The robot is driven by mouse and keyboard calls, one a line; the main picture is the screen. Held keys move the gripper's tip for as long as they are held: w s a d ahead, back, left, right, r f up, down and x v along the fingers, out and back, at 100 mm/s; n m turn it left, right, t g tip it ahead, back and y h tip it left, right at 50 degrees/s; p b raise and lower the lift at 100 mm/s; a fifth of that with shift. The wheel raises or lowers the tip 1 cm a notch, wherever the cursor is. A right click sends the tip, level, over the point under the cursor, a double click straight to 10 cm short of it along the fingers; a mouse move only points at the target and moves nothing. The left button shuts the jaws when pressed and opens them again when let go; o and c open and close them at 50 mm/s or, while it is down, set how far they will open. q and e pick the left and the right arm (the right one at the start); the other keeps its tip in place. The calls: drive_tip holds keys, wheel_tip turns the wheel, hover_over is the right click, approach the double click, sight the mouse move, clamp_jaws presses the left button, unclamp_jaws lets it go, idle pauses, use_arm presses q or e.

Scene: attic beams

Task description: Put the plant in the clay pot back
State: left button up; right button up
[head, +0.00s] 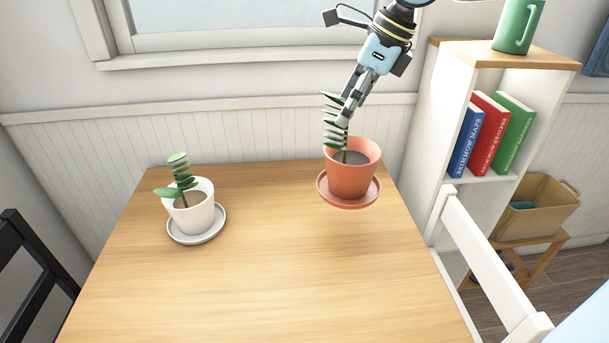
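The clay pot (351,180) is orange-brown and upright on a matching saucer (350,203), over the back right of the wooden table (270,285). A faint shadow on the table lies apart from the saucer, so pot and saucer appear raised a little. Its plant (332,133) has a stack of green leaves. My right gripper (343,119) reaches down from the top right; its fingers look closed on the plant just above the pot's rim. The exact grip is partly hidden by the leaves and fingers. My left gripper is not in view.
A white pot (202,217) with a green plant stands on a pale saucer (215,233) at the table's left. A shelf (510,55) with books and a green mug (516,27) stands right. A white chair (480,250) borders the table's right edge. The table's front is clear.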

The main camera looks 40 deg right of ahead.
sight(335, 114)
drive_tip(key=shift+s+d, duration=0.15)
drive_tip(key=shift+w+a+f+b, duration=0.25)
drive_tip(key=shift+f+b, duration=0.1)
drive_tip(key=shift+b, duration=0.2)
drive_tip(key=w+b, duration=0.1)
drive_tip(key=w+a+f+b, duration=0.1)
drive_tip(key=b, duration=0.1)
drive_tip(key=shift+a+f, duration=0.15)
drive_tip(key=shift+a, duration=0.05)
drive_tip(key=w+a+f, duration=0.1)
drive_tip(key=w, duration=0.1)
drive_tip(key=w+a+f+p, duration=0.1)
drive_tip(key=w+a+f, duration=0.2)
drive_tip(key=w+a, duration=0.1)
drive_tip(key=w, duration=0.1)
drive_tip(key=shift+f, duration=0.4)
use_arm(q)
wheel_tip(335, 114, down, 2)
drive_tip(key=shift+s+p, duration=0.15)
drive_tip(key=shift+p, duration=0.45)
use_arm(e)
wheel_tip(335, 114, down, 4)
drive_tip(key=shift+a+f, duration=0.1)
drive_tip(key=shift+f, duration=0.05)
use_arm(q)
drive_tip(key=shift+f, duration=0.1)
use_arm(e)
drive_tip(key=shift+f, duration=0.1)
